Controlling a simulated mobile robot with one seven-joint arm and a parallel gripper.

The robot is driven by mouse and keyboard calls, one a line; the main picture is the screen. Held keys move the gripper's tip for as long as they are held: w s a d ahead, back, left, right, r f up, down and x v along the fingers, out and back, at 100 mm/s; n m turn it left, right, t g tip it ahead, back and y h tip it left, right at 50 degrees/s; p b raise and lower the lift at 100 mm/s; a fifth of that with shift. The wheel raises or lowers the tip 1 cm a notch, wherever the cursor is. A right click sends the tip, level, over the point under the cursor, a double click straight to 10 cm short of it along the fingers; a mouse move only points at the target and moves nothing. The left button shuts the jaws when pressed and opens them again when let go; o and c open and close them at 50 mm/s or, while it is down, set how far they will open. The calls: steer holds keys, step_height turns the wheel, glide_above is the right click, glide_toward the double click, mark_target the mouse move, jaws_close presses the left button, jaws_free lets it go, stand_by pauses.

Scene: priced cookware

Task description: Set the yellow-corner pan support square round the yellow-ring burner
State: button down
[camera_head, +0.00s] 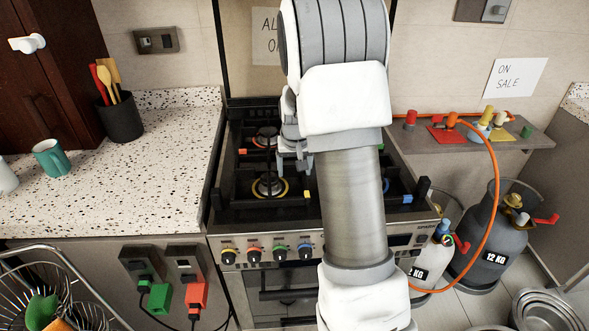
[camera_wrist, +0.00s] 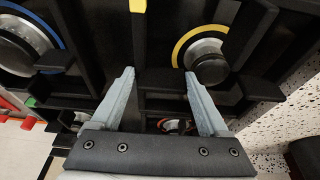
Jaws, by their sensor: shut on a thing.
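The yellow-ring burner (camera_head: 268,186) is at the front left of the stove; its yellow ring also shows in the wrist view (camera_wrist: 182,45). The black pan support with the yellow corner (camera_head: 307,194) lies around it, with the yellow corner to the burner's right. That corner also shows at the top of the wrist view (camera_wrist: 138,6). My gripper (camera_head: 293,150) is behind and right of the burner, partly hidden by my arm. In the wrist view my two fingers (camera_wrist: 158,78) stand on either side of a black bar of the support, shut on it. Whether the support sits fully square is hard to tell.
A blue-ring burner (camera_wrist: 25,45) lies on the other side of the stove. The speckled counter (camera_head: 150,190) is left, gas bottles (camera_head: 490,240) and an orange hose (camera_head: 494,170) are right.

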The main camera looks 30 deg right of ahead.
steer(key=shift+r+p, duration=0.8)
steer(key=shift+r, duration=0.75)
steer(key=shift+f, duration=0.15)
steer(key=shift+f+b, duration=1.15)
steer(key=shift+f, duration=0.1)
steer(key=shift+f, duration=0.1)
stand_by(0.5)
steer(key=shift+f+b, duration=0.25)
steer(key=shift+b, duration=0.1)
steer(key=shift+f, duration=0.15)
stand_by(1.2)
